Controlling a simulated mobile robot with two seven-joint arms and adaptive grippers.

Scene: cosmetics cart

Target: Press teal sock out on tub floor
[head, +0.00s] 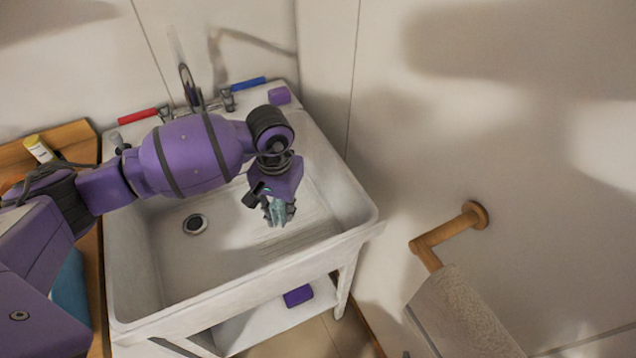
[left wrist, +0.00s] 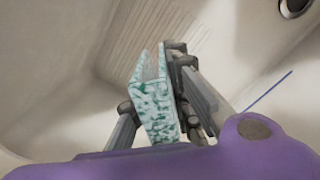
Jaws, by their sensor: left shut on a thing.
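The teal sock (left wrist: 157,112) shows in the left wrist view as a folded teal and white mottled piece between my left gripper's fingers. My left gripper (head: 277,209) is shut on the sock, which also shows in the head view (head: 281,211) as a small pale teal patch. They are inside the white tub (head: 165,275), over the right part of its floor near the ribbed area. I cannot tell whether the sock touches the floor. My right gripper is not in view.
The drain (head: 195,224) lies in the tub floor left of my gripper. Taps with a red handle (head: 137,116) and a blue handle (head: 248,82) stand at the back. A purple block (head: 279,95) sits on the back right corner. A wooden rail with a towel (head: 460,315) is at the right.

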